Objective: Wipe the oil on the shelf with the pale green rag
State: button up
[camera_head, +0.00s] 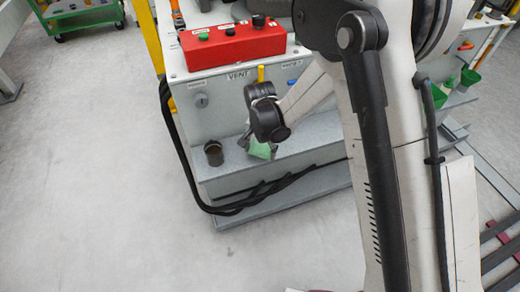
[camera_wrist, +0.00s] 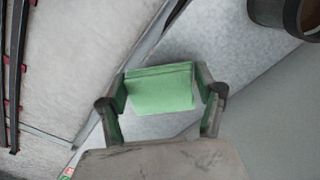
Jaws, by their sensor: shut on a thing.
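My gripper (camera_wrist: 160,98) is shut on the pale green rag (camera_wrist: 162,88), which sits folded between its two fingers in the wrist view. In the head view the rag (camera_head: 260,150) shows below my dark wrist, low over the grey shelf (camera_head: 310,139). The shelf also shows in the wrist view (camera_wrist: 215,48). I cannot tell whether the rag touches the shelf. No oil can be made out on the visible part of the shelf; my arm and the rag hide some of it.
A dark cup (camera_head: 214,153) stands on the shelf left of the rag. Black hoses (camera_head: 180,140) run down the cabinet's left corner and along the step below. A red control box (camera_head: 232,45) sits on the cabinet above. Open floor (camera_head: 90,170) lies to the left.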

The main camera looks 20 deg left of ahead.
aim_at(254, 140)
jog(key=shift+f+b, duration=0.8)
jog(key=shift+f, duration=0.25)
dwell(0.4)
jog(key=shift+w+a, duration=0.1)
jog(key=shift+w+a+b, duration=0.2)
jog(key=shift+w+a, duration=0.45)
jog(key=shift+w, duration=0.3)
jog(key=shift+w+a+b, duration=0.2)
jog(key=shift+w+a, duration=0.45)
jog(key=shift+w, duration=0.25)
jog(key=shift+w+a+b, duration=0.2)
jog(key=shift+w+a, duration=0.45)
jog(key=shift+w, duration=0.3)
jog(key=shift+s+d, duration=0.1)
jog(key=shift+s, duration=0.05)
